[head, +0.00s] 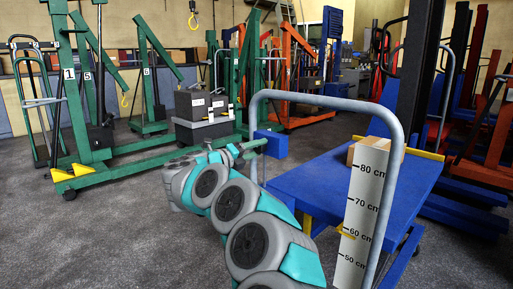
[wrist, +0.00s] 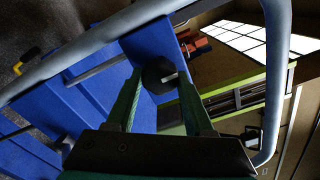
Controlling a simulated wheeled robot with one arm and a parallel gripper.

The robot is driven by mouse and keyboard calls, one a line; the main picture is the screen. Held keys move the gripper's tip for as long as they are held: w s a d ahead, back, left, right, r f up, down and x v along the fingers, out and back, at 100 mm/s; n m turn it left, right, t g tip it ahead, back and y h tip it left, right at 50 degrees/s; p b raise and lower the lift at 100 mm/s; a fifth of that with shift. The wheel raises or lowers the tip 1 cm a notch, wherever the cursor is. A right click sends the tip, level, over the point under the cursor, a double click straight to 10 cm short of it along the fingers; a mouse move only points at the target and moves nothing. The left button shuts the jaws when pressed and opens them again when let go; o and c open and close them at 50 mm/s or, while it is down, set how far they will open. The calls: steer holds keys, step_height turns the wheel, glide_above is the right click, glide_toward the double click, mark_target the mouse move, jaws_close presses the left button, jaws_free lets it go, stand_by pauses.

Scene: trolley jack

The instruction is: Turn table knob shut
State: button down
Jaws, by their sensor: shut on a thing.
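The table (head: 400,195) is a blue lift table with a grey tubular handle (head: 330,101), at right in the head view. A blue block (head: 274,145) sits by the left upright of the handle. My gripper (head: 259,144) reaches this block from the left. In the wrist view, the two green fingers of my gripper (wrist: 160,76) are shut on a round black knob (wrist: 155,80) with a pale pin in it. In the head view the knob is hidden by the gripper and the block.
A white height scale (head: 362,215) marked 50 to 80 cm stands upright at the table's near side. A cardboard box (head: 358,150) is behind its top. Green cranes (head: 80,110) stand at left and orange ones (head: 290,70) behind. The grey floor at lower left is clear.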

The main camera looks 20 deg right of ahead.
steer(key=shift+r, duration=0.1)
stand_by(0.3)
steer(key=shift+c, duration=1.4)
jaws_free()
steer(key=v, duration=0.7)
steer(key=shift+a, duration=0.4)
